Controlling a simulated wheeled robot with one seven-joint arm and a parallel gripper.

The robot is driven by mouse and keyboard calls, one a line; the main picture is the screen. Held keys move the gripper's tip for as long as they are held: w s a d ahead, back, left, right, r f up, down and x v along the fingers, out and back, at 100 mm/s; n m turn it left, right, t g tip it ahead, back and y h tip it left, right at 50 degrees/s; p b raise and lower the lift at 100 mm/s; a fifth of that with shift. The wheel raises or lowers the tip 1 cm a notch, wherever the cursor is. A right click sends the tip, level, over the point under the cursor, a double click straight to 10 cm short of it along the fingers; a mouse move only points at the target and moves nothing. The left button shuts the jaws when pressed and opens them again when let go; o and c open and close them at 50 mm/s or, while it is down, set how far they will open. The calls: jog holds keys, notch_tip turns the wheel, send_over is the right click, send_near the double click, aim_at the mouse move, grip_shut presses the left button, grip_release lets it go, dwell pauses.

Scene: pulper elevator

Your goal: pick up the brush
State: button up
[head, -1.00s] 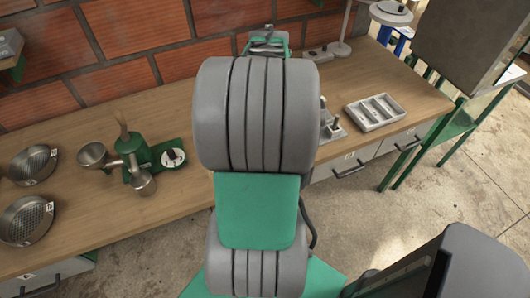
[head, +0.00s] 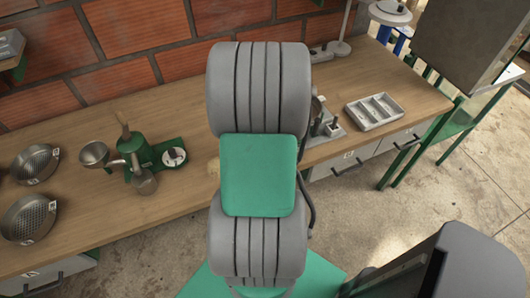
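I cannot make out a brush for certain. A thin brown upright piece (head: 126,131) shows at the top of the small green grinder (head: 138,152) on the bench; I cannot tell whether it is a brush handle. A small pale tan patch (head: 213,166) shows on the bench at the left edge of my arm, mostly covered and unclear. My grey and green arm fills the middle of the head view and hides the bench behind it. My gripper is hidden behind the arm.
The wooden bench (head: 75,200) runs along a brick wall. Two round sieves (head: 28,218) lie at its left. A grey compartment tray (head: 375,111) and a small metal fixture (head: 325,122) are right of my arm. A green-legged stand (head: 455,140) is at the far right.

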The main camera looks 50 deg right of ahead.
grip_shut()
dwell(0.9)
